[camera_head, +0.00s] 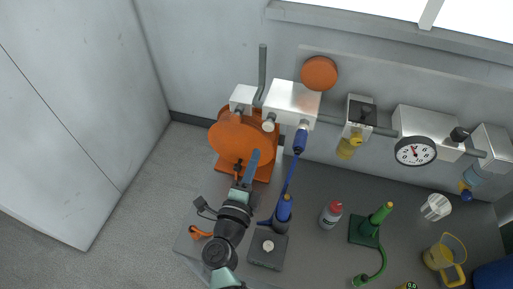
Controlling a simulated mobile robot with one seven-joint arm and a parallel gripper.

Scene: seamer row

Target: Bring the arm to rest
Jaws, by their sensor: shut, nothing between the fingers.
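My gripper (254,156) is at the end of my arm, which reaches up from the bottom of the picture at left of centre. Its narrow blue-grey fingers are together, with nothing seen between them. They appear in front of the orange machine (226,137) with a round face and a square base. Whether they touch it cannot be told from this one view.
A blue upright tool (284,207) stands close right of my arm, near a dark block (267,253) with a pale knob. A red-capped bottle (331,214), green stand (366,231) and yellow jug (444,258) are farther right. A gauge (415,151) hangs behind. Floor at left is clear.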

